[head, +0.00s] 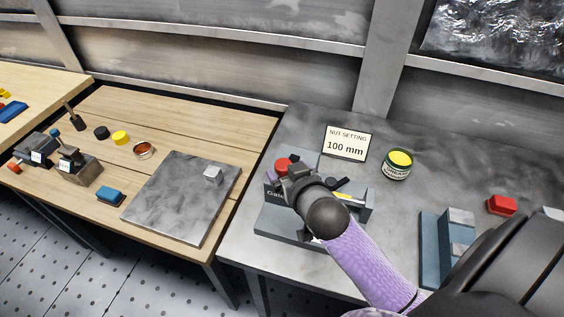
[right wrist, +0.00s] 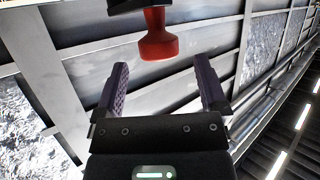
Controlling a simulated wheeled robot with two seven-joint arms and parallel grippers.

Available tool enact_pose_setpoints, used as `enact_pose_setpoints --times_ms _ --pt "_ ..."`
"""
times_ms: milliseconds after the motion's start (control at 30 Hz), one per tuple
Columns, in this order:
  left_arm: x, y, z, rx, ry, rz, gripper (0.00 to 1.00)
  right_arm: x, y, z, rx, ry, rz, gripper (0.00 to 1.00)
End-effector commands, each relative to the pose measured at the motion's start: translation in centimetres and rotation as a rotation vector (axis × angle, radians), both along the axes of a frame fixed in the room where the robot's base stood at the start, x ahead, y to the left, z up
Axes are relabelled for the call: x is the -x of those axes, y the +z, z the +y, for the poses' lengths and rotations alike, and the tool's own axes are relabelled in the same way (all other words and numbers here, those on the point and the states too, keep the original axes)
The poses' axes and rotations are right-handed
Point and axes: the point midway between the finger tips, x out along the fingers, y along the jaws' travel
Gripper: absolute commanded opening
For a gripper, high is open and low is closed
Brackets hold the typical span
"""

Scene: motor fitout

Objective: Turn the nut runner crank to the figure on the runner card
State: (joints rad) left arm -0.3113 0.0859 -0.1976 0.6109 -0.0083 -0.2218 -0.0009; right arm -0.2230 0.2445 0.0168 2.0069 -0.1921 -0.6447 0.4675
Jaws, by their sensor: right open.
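The runner card (head: 347,144) stands on the grey bench and reads "NUT SETTING 100 mm". The nut runner (head: 284,226) is a blue-grey device in front of it, partly hidden by my right arm. Its crank has a red knob (head: 283,164), which also shows in the right wrist view (right wrist: 158,40). My right gripper (head: 287,172) is at the knob in the head view. In the right wrist view the fingers (right wrist: 162,78) are open and empty, and the knob is just beyond their tips, roughly between them. The runner's scale reading is hidden. My left gripper is not in view.
A tin with a yellow top (head: 398,163) stands right of the card. A red block (head: 501,205) and a blue-grey fixture (head: 432,246) are further right. The wooden bench at left holds a grey plate (head: 165,211), a blue block (head: 110,196) and several small parts.

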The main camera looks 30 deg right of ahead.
Motion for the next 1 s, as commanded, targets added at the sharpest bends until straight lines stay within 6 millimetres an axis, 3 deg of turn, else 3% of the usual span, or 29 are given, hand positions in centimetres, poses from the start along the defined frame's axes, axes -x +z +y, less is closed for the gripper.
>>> enact_pose_setpoints --times_ms 200,500,567,933,1000 --pt "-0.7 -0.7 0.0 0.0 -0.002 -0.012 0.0 -2.7 -1.2 -0.5 0.0 0.0 0.0 0.92" --pt "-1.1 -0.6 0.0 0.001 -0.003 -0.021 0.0 -3.1 -1.3 -0.6 -0.001 0.001 0.001 0.92" --pt "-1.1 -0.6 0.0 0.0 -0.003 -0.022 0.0 -3.1 -1.3 -0.6 -0.001 0.001 0.001 0.81" --pt "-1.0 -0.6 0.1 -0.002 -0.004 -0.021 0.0 -3.1 -1.3 -0.6 -0.001 0.001 0.001 0.03" --pt "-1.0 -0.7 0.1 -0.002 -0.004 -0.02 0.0 -3.1 -1.3 -0.6 -0.001 0.001 0.001 0.0"
